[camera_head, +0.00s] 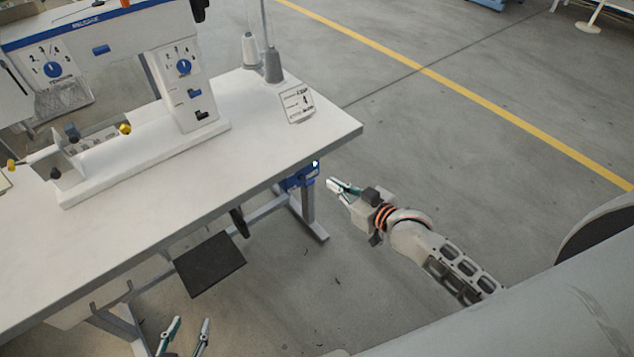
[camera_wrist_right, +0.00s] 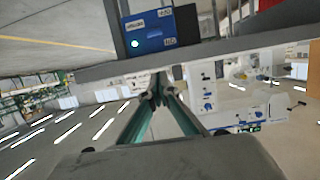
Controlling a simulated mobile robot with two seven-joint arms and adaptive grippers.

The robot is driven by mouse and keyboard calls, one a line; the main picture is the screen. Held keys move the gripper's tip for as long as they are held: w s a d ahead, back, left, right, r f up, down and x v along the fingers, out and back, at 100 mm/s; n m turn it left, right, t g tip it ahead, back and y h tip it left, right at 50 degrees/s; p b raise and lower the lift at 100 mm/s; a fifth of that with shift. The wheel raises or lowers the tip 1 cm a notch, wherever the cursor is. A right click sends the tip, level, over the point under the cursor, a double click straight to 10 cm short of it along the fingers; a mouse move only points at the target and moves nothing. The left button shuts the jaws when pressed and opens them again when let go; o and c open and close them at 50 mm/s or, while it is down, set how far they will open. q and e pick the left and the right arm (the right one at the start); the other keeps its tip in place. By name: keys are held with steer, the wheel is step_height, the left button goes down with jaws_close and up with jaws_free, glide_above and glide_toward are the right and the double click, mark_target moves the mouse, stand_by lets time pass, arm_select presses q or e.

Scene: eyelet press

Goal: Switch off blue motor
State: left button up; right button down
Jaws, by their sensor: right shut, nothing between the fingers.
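The blue motor box (camera_head: 300,177) is fixed under the right end of the white table in the head view. A small pale light glows on it. In the right wrist view the blue motor box (camera_wrist_right: 150,32) has a lit whitish-green lamp (camera_wrist_right: 134,44) and pale labels. My right gripper (camera_head: 333,184) is shut and empty, just right of the box and apart from it in the head view. Its closed fingertips also show in the right wrist view (camera_wrist_right: 159,92), below the box in the picture. My left gripper (camera_head: 192,322) is open and empty at the bottom edge, below the table.
The white table (camera_head: 270,137) carries a sewing-type machine (camera_head: 185,95) with blue dials, and a small sign (camera_head: 297,103). A black pedal plate (camera_head: 209,264) and table legs are below. The floor (camera_head: 450,150) right of the table is clear, crossed by a yellow line.

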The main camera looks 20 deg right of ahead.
steer(key=shift+w, duration=0.1)
steer(key=b, duration=0.1)
glide_above(314, 181)
steer(key=s, duration=0.3)
step_height(314, 181, down, 3)
steer(key=shift+w+a+f+b, duration=0.15)
steer(key=shift+f+b, duration=0.1)
steer(key=shift+f, duration=0.4)
steer(key=shift+w+a+f+b, duration=0.1)
steer(key=shift+w+f+b, duration=0.15)
steer(key=shift+f, duration=0.4)
steer(key=shift+w+a+f+b, duration=0.1)
steer(key=shift+f+b, duration=0.15)
steer(key=shift+f, duration=0.4)
steer(key=shift+d, duration=0.1)
steer(key=t+b, duration=0.1)
steer(key=b, duration=0.1)
steer(key=f+t+b, duration=0.1)
steer(key=b, duration=0.1)
steer(key=shift+s+y+b, duration=0.2)
steer(key=shift+y+b, duration=0.2)
